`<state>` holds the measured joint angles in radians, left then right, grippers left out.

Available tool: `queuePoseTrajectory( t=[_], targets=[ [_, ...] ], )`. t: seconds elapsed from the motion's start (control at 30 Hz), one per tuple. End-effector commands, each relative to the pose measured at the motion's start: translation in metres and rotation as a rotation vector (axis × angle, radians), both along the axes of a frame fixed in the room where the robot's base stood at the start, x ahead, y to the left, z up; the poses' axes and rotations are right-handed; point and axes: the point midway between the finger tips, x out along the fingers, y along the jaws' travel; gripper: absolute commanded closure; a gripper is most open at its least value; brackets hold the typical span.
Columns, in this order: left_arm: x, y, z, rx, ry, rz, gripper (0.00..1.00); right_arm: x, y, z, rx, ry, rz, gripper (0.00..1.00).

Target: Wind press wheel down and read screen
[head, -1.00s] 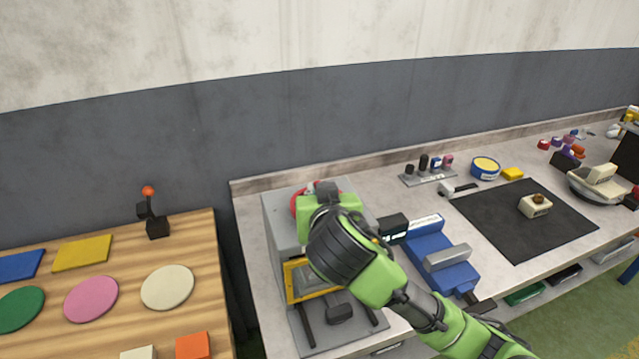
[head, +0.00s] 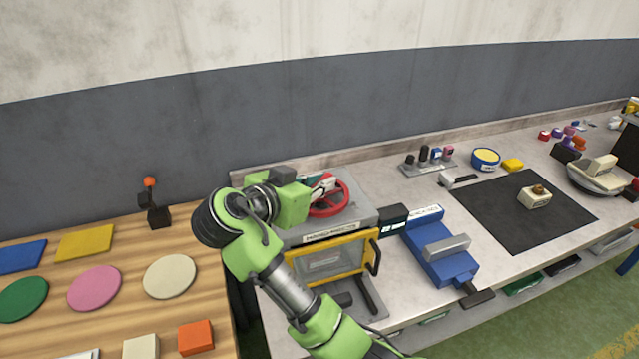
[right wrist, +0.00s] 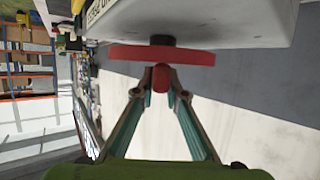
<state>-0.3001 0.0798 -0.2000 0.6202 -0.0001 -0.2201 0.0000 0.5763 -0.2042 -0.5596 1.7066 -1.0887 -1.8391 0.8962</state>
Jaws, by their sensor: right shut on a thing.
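The grey press (head: 352,219) stands at the left end of the bench. It has a yellow-framed clear guard (head: 326,262) on its front. The red wheel (head: 345,197) lies flat on its top. My right gripper (head: 325,187) reaches over the press from the left and is shut at the wheel. In the right wrist view its fingers close on the wheel's red knob (right wrist: 161,78), which stands off the rim. A small dark screen (head: 394,222) sits at the press's right side; its reading is too small to make out. My left gripper is out of view.
A blue vise-like device (head: 438,250) stands right of the screen. A black mat (head: 510,225) carries a small beige block (head: 535,198). A wooden table (head: 125,245) with coloured discs and plates is at left, with a gap before the bench.

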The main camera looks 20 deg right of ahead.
Motion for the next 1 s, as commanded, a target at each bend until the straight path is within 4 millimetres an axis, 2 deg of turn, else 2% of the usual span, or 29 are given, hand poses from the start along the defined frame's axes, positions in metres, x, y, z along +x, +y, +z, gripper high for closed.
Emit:
queuePoseTrajectory(
  t=[0.03,0.53,0.57,0.6,1.0],
  targets=[
    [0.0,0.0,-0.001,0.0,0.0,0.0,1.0,-0.001,0.0006,-0.0052,0.003,0.012,-0.01,1.0],
    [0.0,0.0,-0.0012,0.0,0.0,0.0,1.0,-0.0014,-0.0005,-0.0056,0.005,0.013,-0.026,1.0],
    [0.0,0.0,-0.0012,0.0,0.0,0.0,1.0,-0.0015,-0.0006,-0.0056,0.005,0.013,-0.026,0.8],
    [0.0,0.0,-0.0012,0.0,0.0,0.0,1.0,-0.0013,-0.0006,-0.0053,0.004,0.012,-0.026,0.71],
    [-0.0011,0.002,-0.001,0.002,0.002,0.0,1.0,-0.0003,-0.0004,-0.0019,0.002,0.004,-0.023,0.71]
  ],
)
